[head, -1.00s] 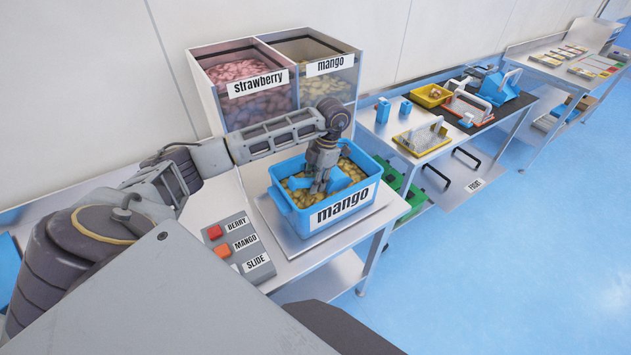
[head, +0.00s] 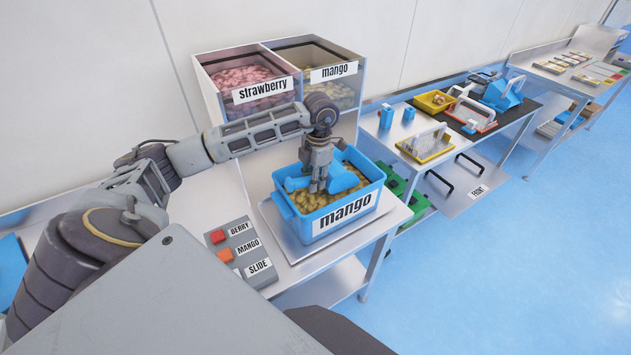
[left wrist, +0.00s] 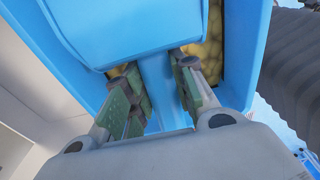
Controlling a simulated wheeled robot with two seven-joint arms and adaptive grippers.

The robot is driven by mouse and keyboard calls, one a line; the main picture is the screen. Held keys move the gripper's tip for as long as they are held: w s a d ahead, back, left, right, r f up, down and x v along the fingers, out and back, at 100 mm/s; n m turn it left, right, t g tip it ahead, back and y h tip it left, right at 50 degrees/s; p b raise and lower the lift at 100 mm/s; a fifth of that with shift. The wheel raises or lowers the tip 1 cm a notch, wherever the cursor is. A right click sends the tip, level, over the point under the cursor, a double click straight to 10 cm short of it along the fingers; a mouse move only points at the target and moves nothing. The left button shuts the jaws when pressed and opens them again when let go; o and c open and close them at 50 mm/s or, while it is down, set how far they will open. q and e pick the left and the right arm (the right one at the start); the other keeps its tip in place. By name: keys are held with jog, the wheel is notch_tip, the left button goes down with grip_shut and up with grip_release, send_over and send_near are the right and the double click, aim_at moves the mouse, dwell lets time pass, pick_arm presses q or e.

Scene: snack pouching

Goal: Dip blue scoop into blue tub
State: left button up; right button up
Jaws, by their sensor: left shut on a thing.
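The blue tub (head: 288,213) labelled "mango" stands on a metal plate on the table and holds yellow mango pieces (head: 350,197). My left gripper (head: 321,186) points down over the tub. It is shut on the handle of the blue scoop (head: 341,179), whose body shows on both sides of the fingers within the tub's rim. In the left wrist view the scoop (left wrist: 120,30) lies ahead of the fingers, its handle between the two finger pads (left wrist: 160,95). Mango pieces show beside it. Whether the scoop's lip is under the pieces is hidden. My right gripper is out of view.
Bins labelled strawberry (head: 262,90) and mango (head: 333,72) stand behind the tub. A button panel (head: 240,250) with BERRY, MANGO and SLIDE labels is at front left. A second table (head: 400,128) with trays stands to the right. Blue floor is clear.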

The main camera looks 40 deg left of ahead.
pick_arm(q)
jog(key=shift+s+a+r+p, duration=0.1)
jog(key=shift+s+r+p, duration=0.1)
jog(key=shift+r, duration=0.6)
jog(key=shift+s+a+r+p, duration=0.1)
jog(key=shift+s+r+p, duration=0.1)
jog(key=shift+r, duration=0.55)
jog(key=shift+s+a+r+t+p, duration=0.1)
jog(key=shift+s+r+t+p, duration=0.1)
jog(key=shift+r, duration=0.65)
jog(key=shift+s+a+r+t+p, duration=0.1)
jog(key=shift+s+r+t+p, duration=0.1)
jog(key=shift+r, duration=0.6)
jog(key=shift+t+h, duration=0.3)
jog(key=shift+t, duration=0.1)
jog(key=shift+s+a+r, duration=0.1)
jog(key=shift+s+r, duration=0.1)
jog(key=shift+r, duration=0.55)
jog(key=shift+s+a+r, duration=0.1)
jog(key=shift+s+r, duration=0.1)
jog(key=shift+r, duration=0.6)
jog(key=shift+s+r, duration=0.2)
jog(key=shift+r, duration=0.55)
